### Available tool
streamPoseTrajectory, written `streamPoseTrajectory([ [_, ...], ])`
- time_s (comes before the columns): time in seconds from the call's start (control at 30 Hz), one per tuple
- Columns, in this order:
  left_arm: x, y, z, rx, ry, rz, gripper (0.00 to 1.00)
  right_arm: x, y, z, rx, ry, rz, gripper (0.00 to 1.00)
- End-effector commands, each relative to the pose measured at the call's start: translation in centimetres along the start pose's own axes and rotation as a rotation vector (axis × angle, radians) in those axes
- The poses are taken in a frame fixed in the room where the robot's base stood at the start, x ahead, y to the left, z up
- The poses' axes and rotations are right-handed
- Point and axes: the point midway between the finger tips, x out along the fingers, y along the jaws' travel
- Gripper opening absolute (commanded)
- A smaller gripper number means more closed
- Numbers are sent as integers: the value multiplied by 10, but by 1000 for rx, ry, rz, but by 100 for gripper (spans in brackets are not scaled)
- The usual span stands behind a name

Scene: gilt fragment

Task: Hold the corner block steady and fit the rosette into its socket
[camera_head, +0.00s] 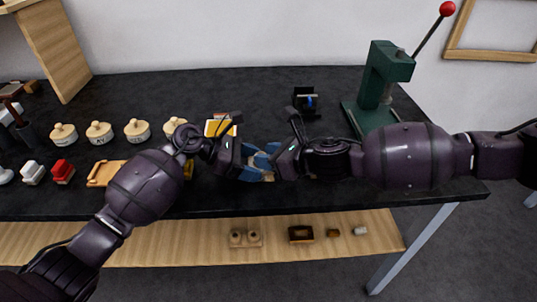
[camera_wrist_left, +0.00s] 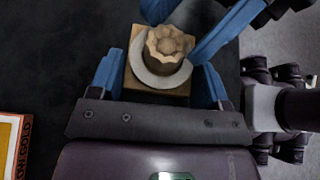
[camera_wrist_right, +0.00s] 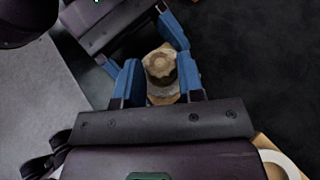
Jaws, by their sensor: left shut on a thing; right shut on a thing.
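The corner block (camera_wrist_left: 182,88) is a small tan square piece with a pale ring (camera_wrist_left: 143,70) on its face. My left gripper (camera_wrist_left: 163,68) is shut on it, with a blue finger on each side. The rosette (camera_wrist_left: 171,43) is a tan, fluted, flower-like piece on a darker round stem over the ring, off its centre in the left wrist view. My right gripper (camera_wrist_right: 160,76) is shut on the rosette (camera_wrist_right: 160,64). Whether the rosette is in the socket or above it, I cannot tell. In the head view both grippers meet above the black bench, and their fingers mostly hide both pieces.
A green press (camera_head: 382,85) with a red-knobbed lever stands at the right. A black stand (camera_head: 306,101) is behind the grippers. An orange-and-white box (camera_head: 216,128) lies behind my left wrist. Several lidded wooden jars (camera_head: 99,132) and a wooden tray (camera_head: 101,175) are at the left.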

Motion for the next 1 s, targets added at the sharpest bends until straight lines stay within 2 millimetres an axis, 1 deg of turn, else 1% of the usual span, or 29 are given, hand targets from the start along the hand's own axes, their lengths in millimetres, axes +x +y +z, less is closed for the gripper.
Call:
streamPoseTrajectory([
  [0.43,0,0,0,0,-1,0,57,4,0,-9,1,1,1,13],
  [0.47,0,0,0,0,-1,0,57,4,0,-8,0,0,1,40],
  [0.6,0,0,1,0,-2,1,57,4,2,-9,1,1,4,62],
  [0.63,0,0,1,0,-2,2,57,4,2,-9,2,2,5,65],
  [1.0,0,2,2,0,-4,6,58,5,8,-11,6,2,18,65],
])
